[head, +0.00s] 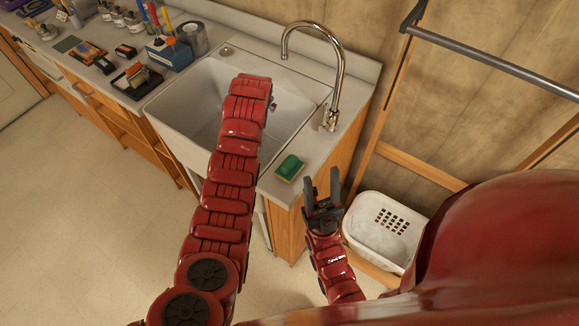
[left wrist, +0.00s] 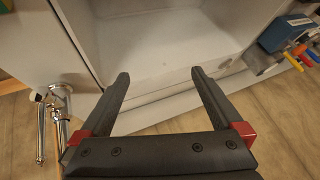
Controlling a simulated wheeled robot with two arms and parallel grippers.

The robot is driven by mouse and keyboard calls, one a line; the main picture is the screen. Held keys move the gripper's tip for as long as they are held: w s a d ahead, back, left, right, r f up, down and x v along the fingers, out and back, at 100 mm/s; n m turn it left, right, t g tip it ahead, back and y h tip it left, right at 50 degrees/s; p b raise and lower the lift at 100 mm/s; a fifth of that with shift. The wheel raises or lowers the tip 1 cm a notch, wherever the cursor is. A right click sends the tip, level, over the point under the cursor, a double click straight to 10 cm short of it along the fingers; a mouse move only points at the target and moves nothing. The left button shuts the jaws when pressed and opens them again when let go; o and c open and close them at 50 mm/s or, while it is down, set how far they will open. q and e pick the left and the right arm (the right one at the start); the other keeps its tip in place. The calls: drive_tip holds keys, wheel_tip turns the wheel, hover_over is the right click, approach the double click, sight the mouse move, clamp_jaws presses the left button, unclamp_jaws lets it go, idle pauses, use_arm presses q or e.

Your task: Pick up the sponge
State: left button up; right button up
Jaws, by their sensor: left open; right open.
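The sponge (head: 289,168), green on top with a yellow layer below, lies on the counter's near right corner beside the sink in the head view. My right gripper (head: 322,182) is open and empty, just right of the sponge and apart from it, with its fingers pointing up in the picture. My left arm reaches over the sink, and its gripper is mostly hidden behind the arm in the head view. In the left wrist view my left gripper (left wrist: 160,74) is open and empty over the sink.
The white sink (head: 195,105) has a chrome faucet (head: 336,75) behind the sponge. Tools and a blue box (head: 168,53) crowd the counter's far left. A white basket (head: 384,228) stands low at right, near a wooden frame with a metal bar (head: 490,62).

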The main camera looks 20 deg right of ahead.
use_arm(q)
drive_tip(key=s+d+r+m+g+y, duration=0.1)
drive_tip(key=s+d+r+g, duration=0.2)
drive_tip(key=s, duration=0.5)
drive_tip(key=s+d+r+g+y, duration=0.1)
drive_tip(key=s+r+g, duration=0.25)
drive_tip(key=s, duration=0.45)
drive_tip(key=b, duration=0.1)
hover_over(289, 162)
drive_tip(key=shift+g, duration=0.45)
drive_tip(key=f, duration=0.7)
drive_tip(key=shift+w, duration=0.4)
wheel_tip(289, 162, down, 5)
drive_tip(key=shift+d+r+p, duration=0.1)
drive_tip(key=shift+d+p, duration=0.05)
drive_tip(key=shift+p, duration=1.1)
drive_tip(key=shift+s+f+p, duration=0.1)
drive_tip(key=shift+f+p, duration=0.3)
drive_tip(key=shift+s+f+p, duration=0.2)
drive_tip(key=shift+f+p, duration=0.25)
drive_tip(key=shift+f, duration=0.15)
drive_tip(key=shift+s+f+p, duration=0.2)
drive_tip(key=shift+f+p, duration=0.2)
drive_tip(key=shift+f, duration=0.2)
drive_tip(key=shift+w+f+b, duration=0.1)
drive_tip(key=shift+f+b, duration=0.55)
drive_tip(key=shift+f, duration=0.2)
drive_tip(key=shift+w+f, duration=0.1)
drive_tip(key=shift+f, duration=0.3)
